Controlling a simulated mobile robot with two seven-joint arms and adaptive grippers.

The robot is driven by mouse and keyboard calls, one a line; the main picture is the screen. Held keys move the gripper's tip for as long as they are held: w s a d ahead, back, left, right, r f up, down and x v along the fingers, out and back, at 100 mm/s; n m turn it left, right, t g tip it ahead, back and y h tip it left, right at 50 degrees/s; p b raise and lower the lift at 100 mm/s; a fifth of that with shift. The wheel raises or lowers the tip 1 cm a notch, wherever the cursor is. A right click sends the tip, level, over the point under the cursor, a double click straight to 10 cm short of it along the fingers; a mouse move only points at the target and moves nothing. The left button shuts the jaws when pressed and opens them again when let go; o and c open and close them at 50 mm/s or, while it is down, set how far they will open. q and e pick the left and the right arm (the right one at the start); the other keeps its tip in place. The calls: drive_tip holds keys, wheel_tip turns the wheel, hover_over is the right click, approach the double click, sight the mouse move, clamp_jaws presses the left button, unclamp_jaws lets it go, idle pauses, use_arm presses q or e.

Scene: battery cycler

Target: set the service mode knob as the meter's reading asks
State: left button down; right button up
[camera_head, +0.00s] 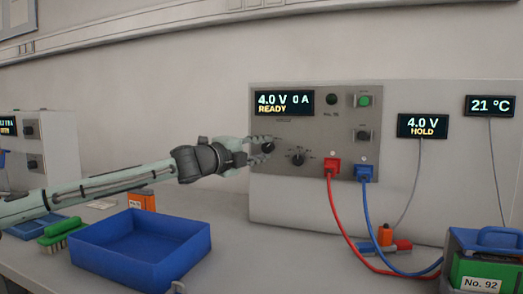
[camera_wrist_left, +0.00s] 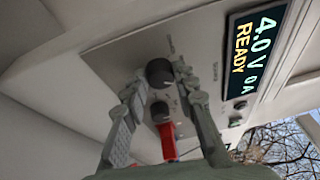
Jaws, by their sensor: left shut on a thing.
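The grey cycler panel (camera_head: 340,125) has a display (camera_head: 284,103) reading "4.0 V 0 A READY". A separate meter (camera_head: 422,125) to its right reads "4.0 V HOLD". My left gripper (camera_head: 262,146) is at the panel's left-hand dark knob (camera_head: 268,147), shut on it. The left wrist view shows its fingers on both sides of this knob (camera_wrist_left: 159,72). A second dark knob (camera_head: 297,158) sits to the lower right, also in the left wrist view (camera_wrist_left: 160,112). The knobs' labels are too small to read. A small grey tip at the bottom edge may be my right gripper (camera_head: 178,287).
A blue tray (camera_head: 190,259) and a green brush (camera_head: 62,231) lie front left. A box labelled "No. 92" (camera_head: 485,272) stands front right. A "21 °C" display (camera_head: 490,105) is at right.

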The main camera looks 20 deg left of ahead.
idle(0.4)
use_arm(q)
drive_tip(key=c, duration=1.2)
unclamp_jaws()
drive_tip(key=v, duration=1.2)
drive_tip(key=shift+a, duration=0.1)
